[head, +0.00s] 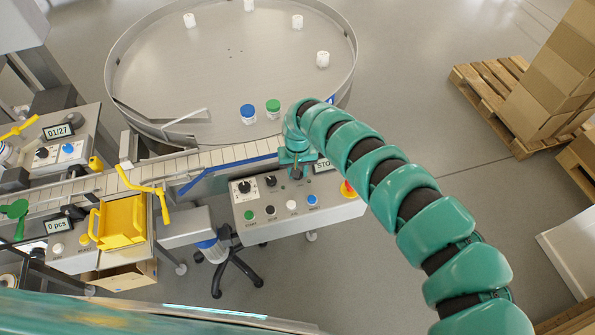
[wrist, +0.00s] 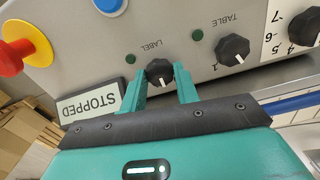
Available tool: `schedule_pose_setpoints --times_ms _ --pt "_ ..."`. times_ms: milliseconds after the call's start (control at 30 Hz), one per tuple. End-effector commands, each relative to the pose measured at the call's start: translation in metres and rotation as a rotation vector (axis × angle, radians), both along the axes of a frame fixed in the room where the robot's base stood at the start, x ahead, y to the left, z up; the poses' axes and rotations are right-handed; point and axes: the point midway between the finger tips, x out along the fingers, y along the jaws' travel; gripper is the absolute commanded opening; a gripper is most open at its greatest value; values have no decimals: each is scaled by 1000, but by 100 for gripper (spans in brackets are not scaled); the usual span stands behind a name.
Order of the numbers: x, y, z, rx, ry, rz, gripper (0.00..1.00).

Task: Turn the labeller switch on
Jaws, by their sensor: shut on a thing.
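The labeller switch is the black rotary knob (wrist: 159,71) under the word LABEL on the grey control panel (head: 330,211). In the wrist view its white pointer mark shows at its lower edge, between my fingers. My gripper (wrist: 160,78) is shut on this knob, one teal finger at each side. In the head view my gripper (head: 296,166) is over the upper part of the panel and hides the knob. The small green lamp (wrist: 131,59) beside the knob looks dark.
The TABLE knob (wrist: 232,48) is close by, with a numbered dial beyond it. A display (wrist: 92,103) reads STOPPED. A red emergency button (head: 348,188) sits at the panel's right end. A conveyor (head: 215,157) and round table (head: 230,100) with several jars lie behind the panel.

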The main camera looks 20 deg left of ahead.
Motion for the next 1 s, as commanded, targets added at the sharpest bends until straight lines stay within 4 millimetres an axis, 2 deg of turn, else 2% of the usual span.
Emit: schedule_pose_setpoints --times_ms 500,1000 --pt "0 -1 -1 -3 1 -415 8" --pt "-1 0 -1 0 2 -551 8"
